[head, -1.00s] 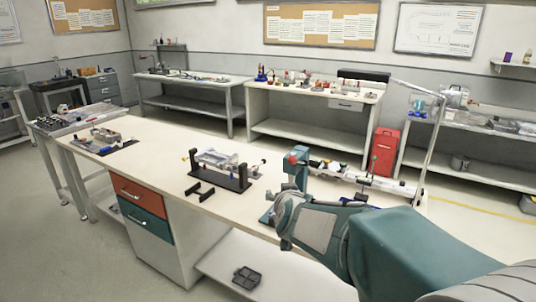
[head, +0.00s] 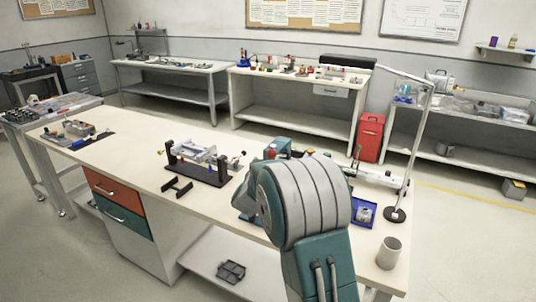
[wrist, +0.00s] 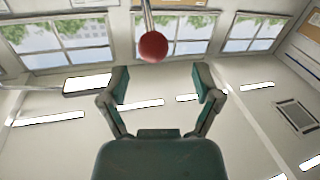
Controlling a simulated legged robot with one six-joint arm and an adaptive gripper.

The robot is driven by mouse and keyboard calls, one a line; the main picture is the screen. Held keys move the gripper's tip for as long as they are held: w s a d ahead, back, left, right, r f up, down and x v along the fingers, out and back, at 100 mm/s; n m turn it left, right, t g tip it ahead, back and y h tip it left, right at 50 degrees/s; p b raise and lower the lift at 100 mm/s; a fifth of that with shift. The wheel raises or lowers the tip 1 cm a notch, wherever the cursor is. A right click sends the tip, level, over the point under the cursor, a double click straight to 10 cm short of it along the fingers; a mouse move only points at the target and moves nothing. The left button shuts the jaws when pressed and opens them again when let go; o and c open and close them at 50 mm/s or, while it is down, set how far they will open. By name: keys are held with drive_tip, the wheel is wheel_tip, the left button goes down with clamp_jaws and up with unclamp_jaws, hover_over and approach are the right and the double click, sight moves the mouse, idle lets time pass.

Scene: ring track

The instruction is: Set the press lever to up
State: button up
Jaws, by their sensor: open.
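The press is a teal block (head: 278,147) on the workbench in the head view, partly hidden behind my arm. Its lever has a red ball knob, which shows in the wrist view (wrist: 153,47) at the end of a thin metal rod (wrist: 148,16). My gripper (wrist: 161,83) is open and empty in the wrist view. The red knob appears between and beyond the two fingertips, apart from both. The wrist view looks upward at the ceiling. In the head view my arm hides most of the gripper and the press base.
A clamp fixture on a black base (head: 198,165) stands left of my arm. A blue tray (head: 363,212), a grey cup (head: 389,252) and a lamp stand (head: 395,214) are on the right. The bench (head: 130,172) has free room at left.

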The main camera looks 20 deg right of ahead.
sight(271, 156)
drive_tip(key=x, duration=0.3)
drive_tip(key=d+x, duration=0.1)
drive_tip(key=x, duration=0.1)
drive_tip(key=shift+s+f, duration=0.1)
drive_tip(key=shift+s, duration=0.2)
drive_tip(key=shift+w+a, duration=0.1)
drive_tip(key=shift+a, duration=0.35)
drive_tip(key=shift+c, duration=0.9)
drive_tip(key=c, duration=0.6)
drive_tip(key=shift+d, duration=0.2)
clamp_jaws()
